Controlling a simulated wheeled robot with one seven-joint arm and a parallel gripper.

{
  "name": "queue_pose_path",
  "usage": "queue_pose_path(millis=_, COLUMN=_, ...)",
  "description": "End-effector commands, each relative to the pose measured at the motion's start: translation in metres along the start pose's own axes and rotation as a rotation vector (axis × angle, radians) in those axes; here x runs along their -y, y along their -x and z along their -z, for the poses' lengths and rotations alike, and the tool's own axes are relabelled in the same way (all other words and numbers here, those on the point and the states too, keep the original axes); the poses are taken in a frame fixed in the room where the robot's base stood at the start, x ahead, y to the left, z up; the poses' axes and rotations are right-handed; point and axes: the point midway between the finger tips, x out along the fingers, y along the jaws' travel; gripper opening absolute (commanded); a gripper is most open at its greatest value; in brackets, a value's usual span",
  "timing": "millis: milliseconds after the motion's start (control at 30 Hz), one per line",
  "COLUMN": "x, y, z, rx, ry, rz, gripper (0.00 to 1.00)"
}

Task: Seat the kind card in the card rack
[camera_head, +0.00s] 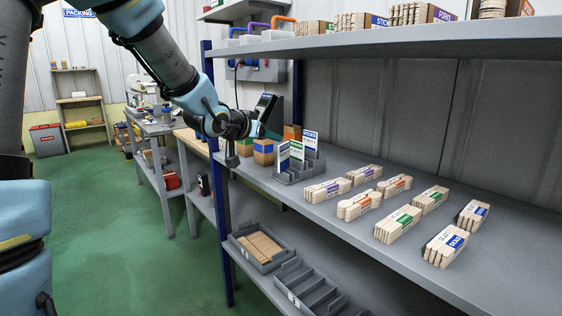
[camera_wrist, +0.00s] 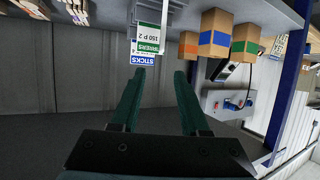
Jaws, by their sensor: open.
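The grey card rack (camera_head: 289,178) stands on the shelf left of the wooden bundles. Upright white cards show at it: a blue-topped STICKS card (camera_head: 310,140), a green-topped card (camera_head: 297,151) and a blue-marked card (camera_head: 283,156). I cannot tell which is the kind card, or how deep each sits. In the wrist view the green SKEWERS card (camera_wrist: 149,38) and a blue STICKS card (camera_wrist: 144,59) appear inverted, just beyond my fingertips. My gripper (camera_wrist: 160,72) is open and empty. In the head view it (camera_head: 272,134) is just above and left of the rack.
Several banded wooden bundles (camera_head: 398,222) lie right of the rack. Cardboard boxes (camera_head: 263,151) stand behind it at the left. An upper shelf (camera_head: 400,45) overhangs, and a blue post (camera_head: 207,70) rises at the left. Grey bins (camera_head: 262,250) sit below.

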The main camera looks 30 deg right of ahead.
Motion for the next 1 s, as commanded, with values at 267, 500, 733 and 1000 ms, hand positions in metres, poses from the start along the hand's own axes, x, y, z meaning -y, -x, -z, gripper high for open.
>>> queue_pose_path(millis=267, x=0.000, y=-0.042, z=-0.001, rx=0.001, ry=0.003, rz=-0.001, gripper=0.45)
queue_pose_path(millis=500, x=0.000, y=-0.058, z=-0.002, rx=0.002, ry=0.003, rz=0.001, gripper=0.45)
queue_pose_path(millis=733, x=0.000, y=-0.090, z=-0.006, rx=0.003, ry=0.002, rz=0.001, gripper=0.45)
queue_pose_path(millis=1000, x=0.000, y=-0.102, z=-0.007, rx=0.002, ry=0.001, rz=0.003, gripper=0.45)
